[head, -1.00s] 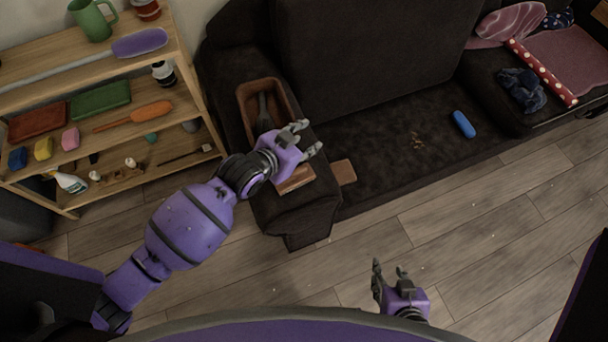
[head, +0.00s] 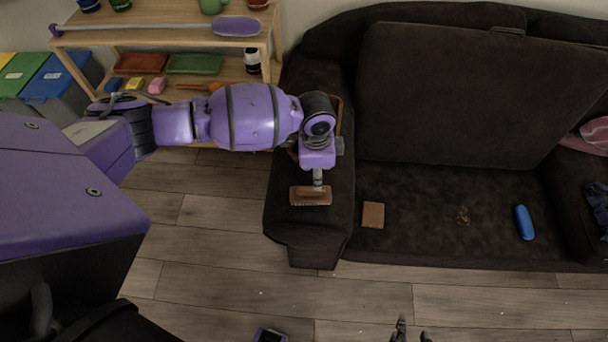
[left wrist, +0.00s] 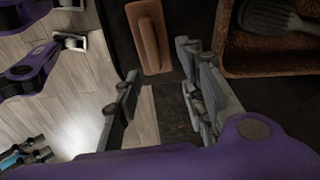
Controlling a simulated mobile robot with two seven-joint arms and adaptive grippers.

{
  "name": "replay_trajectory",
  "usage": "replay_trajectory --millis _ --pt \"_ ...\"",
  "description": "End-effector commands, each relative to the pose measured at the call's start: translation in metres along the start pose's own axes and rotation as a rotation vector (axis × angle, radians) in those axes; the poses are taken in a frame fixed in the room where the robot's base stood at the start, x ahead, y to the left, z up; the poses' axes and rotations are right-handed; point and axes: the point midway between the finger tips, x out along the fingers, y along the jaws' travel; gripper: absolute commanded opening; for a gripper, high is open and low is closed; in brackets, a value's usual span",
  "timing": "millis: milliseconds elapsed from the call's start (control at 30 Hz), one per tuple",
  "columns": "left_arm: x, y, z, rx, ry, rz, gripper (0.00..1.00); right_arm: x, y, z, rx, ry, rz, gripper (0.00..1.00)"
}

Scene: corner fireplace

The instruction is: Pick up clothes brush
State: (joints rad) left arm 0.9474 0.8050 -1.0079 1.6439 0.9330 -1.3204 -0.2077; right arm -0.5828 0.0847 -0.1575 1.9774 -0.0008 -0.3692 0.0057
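A brown wooden brush (head: 311,195) with pale bristles along its lower edge lies on the dark sofa's left armrest. Its brown back (left wrist: 150,35) shows just beyond the fingers in the left wrist view. My left gripper (head: 318,180) is over the armrest, right at the brush in the head view. In the left wrist view its fingers (left wrist: 160,70) are spread with nothing between them. Whether a finger touches the brush I cannot tell. My right gripper (head: 412,330) is at the bottom edge of the head view, partly cut off, fingers apart and empty over the floor.
A brown tray (left wrist: 235,50) holding a grey brush (left wrist: 275,14) is beside the wooden brush on the armrest. A brown block (head: 373,215) and a blue case (head: 524,222) lie on the sofa seat. A wooden shelf (head: 265,45) stands behind my left arm. The floor in front is clear.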

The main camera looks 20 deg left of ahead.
Motion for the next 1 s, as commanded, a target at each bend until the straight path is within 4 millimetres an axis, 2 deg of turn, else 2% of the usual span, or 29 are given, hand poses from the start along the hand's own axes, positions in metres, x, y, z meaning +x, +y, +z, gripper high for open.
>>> replay_trajectory --millis 167,467,700,1000 --pt "0.005 0.008 0.013 0.016 -0.056 0.039 0.38 0.0 0.0 0.001 -0.007 -0.001 -0.003 0.4" --pt "0.041 0.009 0.015 0.018 -0.053 0.038 0.38 0.001 -0.008 0.002 0.011 -0.001 -0.008 0.4" --pt "0.073 0.01 0.017 0.017 -0.052 0.038 0.38 0.003 -0.006 0.004 0.011 -0.003 -0.004 0.4" --pt "0.076 0.009 0.017 0.018 -0.051 0.036 0.36 0.003 -0.003 0.002 0.004 0.001 -0.002 0.4"
